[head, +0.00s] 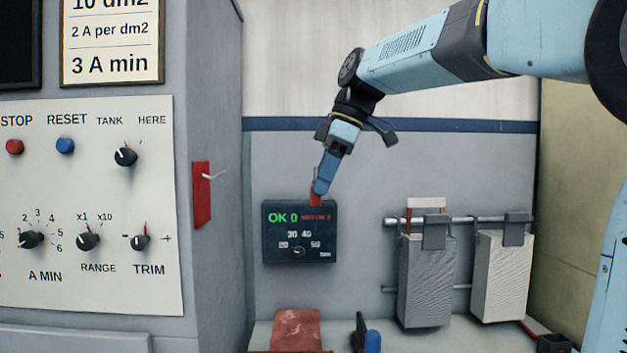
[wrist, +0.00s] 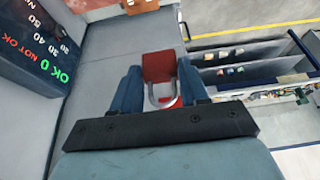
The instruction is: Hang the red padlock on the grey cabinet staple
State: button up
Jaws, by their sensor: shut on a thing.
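The red padlock (head: 315,199) hangs at the tip of my gripper (head: 321,188), in front of the black display panel. In the wrist view the padlock's red body (wrist: 158,66) lies between my gripper's blue fingers (wrist: 161,76), with its pale metal shackle toward the palm. The jaws are shut on the padlock. In the head view the fingers hide part of it. A thin pale staple (head: 216,176) sticks out from a red plate (head: 202,196) on the side of the grey cabinet (head: 215,80). The padlock is to the right of the staple and apart from it.
The black display panel (head: 299,247) reads "OK 0" on the back wall. Two grey plates (head: 426,285) hang from a rail (head: 390,222) at the right. A red tray-like piece (head: 297,328) and a blue-ended object (head: 372,341) are below. Space between gripper and staple looks clear.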

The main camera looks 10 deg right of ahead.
jog(key=shift+s+d+r, duration=0.1)
jog(key=shift+d+r, duration=0.1)
jog(key=shift+d, duration=0.4)
jog(key=shift+d+r, duration=0.15)
jog(key=shift+d, duration=0.45)
jog(key=shift+s+d, duration=0.15)
jog(key=shift+d, duration=1.85)
